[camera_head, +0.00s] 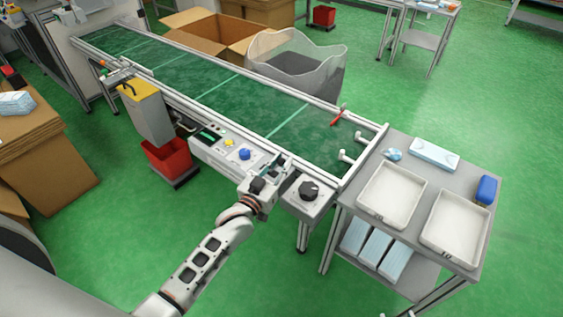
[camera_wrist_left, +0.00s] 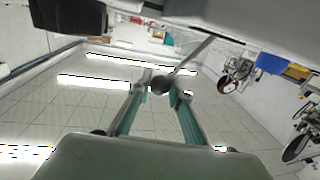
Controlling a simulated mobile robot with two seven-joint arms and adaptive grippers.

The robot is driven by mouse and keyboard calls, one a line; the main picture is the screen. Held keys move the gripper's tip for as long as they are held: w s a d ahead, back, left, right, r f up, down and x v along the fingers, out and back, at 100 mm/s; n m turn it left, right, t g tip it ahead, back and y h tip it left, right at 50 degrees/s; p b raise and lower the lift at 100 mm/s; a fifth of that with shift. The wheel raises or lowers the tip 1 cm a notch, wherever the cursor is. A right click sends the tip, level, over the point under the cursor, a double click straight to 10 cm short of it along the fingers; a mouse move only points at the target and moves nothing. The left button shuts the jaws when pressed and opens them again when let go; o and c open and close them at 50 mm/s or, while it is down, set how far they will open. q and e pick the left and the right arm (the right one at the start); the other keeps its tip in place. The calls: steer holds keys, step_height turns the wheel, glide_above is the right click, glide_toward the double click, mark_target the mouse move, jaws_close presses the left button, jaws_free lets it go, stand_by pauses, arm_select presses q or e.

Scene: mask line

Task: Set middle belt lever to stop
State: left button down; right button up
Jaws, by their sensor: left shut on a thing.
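The control panel (camera_head: 222,148) is on the near side of the green conveyor belt (camera_head: 200,80). My left gripper (camera_head: 272,168) is at the right part of this panel, left of the large black rotary knob (camera_head: 309,190). In the left wrist view the two fingers of my left gripper (camera_wrist_left: 160,88) are closed around the dark round end of a lever (camera_wrist_left: 195,55). The lever's thin grey shaft runs up and right from the fingertips. In the head view my gripper hides the lever, so its setting cannot be read. My right gripper is in neither view.
The panel has a yellow button (camera_head: 228,143) and a blue button (camera_head: 245,154). A grey side table (camera_head: 408,160) with white trays (camera_head: 392,194) stands at the right. A red bin (camera_head: 167,160) is on the floor at left. Open green floor lies in front.

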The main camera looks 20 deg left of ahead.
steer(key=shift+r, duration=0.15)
arm_select(q)
steer(key=shift+w+a+r+n+p, duration=0.2)
steer(key=shift+a+r+n+p, duration=0.35)
steer(key=shift+p, duration=0.35)
steer(key=shift+w+a+r+n+p, duration=0.1)
steer(key=shift+a+r+n+p, duration=0.05)
steer(key=shift+n+p, duration=0.25)
steer(key=shift+w+a+r+n+g+p, duration=0.2)
steer(key=shift+a+n+g+p, duration=0.1)
steer(key=shift+a+n+p, duration=0.35)
steer(key=shift+w+a+n+p, duration=0.15)
steer(key=shift+a+n+p, duration=0.3)
steer(key=shift+n, duration=0.15)
steer(key=shift+a+f, duration=0.1)
steer(key=shift+a, duration=0.1)
steer(key=shift+w+a, duration=0.2)
steer(key=shift+a, duration=0.25)
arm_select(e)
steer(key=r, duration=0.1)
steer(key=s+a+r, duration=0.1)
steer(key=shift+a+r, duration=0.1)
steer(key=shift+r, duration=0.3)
arm_select(q)
steer(key=shift+a+f, duration=0.1)
steer(key=shift+a, duration=0.05)
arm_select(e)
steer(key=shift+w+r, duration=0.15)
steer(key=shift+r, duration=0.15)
